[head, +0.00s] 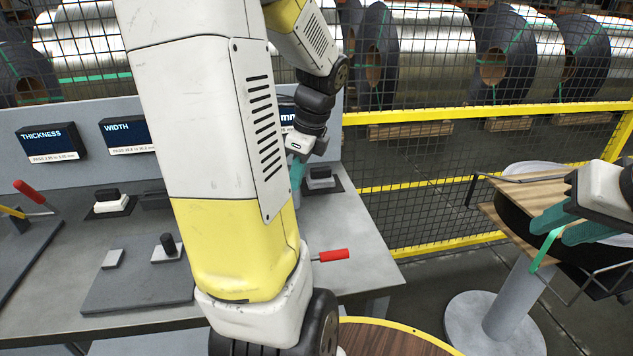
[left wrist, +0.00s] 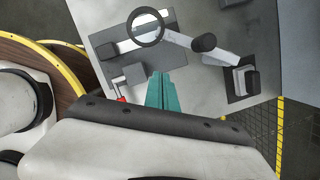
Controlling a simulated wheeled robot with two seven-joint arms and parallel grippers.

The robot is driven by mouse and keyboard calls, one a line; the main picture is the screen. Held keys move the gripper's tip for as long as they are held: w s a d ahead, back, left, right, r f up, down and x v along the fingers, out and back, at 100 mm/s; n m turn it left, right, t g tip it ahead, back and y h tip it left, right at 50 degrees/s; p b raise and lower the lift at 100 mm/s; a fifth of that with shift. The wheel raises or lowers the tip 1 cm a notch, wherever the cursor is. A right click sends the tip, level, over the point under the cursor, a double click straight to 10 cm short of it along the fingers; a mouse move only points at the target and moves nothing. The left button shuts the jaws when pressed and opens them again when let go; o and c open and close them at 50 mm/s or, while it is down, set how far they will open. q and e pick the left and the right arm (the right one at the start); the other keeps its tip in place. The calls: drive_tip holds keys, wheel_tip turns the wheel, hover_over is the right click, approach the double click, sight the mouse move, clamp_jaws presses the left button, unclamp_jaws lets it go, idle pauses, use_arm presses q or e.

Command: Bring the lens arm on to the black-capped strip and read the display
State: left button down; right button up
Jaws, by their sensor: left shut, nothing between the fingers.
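In the left wrist view a dark lens ring (left wrist: 146,26) sits on a pale arm (left wrist: 182,39) that runs to a black knob (left wrist: 203,43). From above, the ring overlaps a bright metal strip (left wrist: 128,44) with a dark piece (left wrist: 105,52) at its left end. My left gripper (left wrist: 162,92) is shut and empty, its teal fingertips just below the strip. In the head view it (head: 297,175) is partly hidden, and my left arm covers most of this station. The third display (head: 287,112) shows only "mm". My right gripper (head: 560,225) is at the far right; its grip is unclear.
THICKNESS (head: 52,142) and WIDTH (head: 128,131) displays stand along the bench back. A red handle (head: 333,255) juts from the bench's right side. A yellow-railed mesh fence (head: 430,185) stands behind.

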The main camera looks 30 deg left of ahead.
use_arm(q)
drive_tip(key=shift+v, duration=2.3)
drive_tip(key=shift+s+d, duration=0.1)
drive_tip(key=shift+d, duration=0.1)
drive_tip(key=s+d+r+n+t+h, duration=0.2)
drive_tip(key=s+d+n+t, duration=0.1)
drive_tip(key=d+n, duration=0.5)
drive_tip(key=s+d+r+n+t+h, duration=0.2)
drive_tip(key=s+d+n, duration=0.3)
drive_tip(key=d+n, duration=0.3)
drive_tip(key=shift+r+t+h, duration=0.4)
drive_tip(key=shift+t+h, duration=0.1)
drive_tip(key=shift+t, duration=0.3)
drive_tip(key=shift+s, duration=0.1)
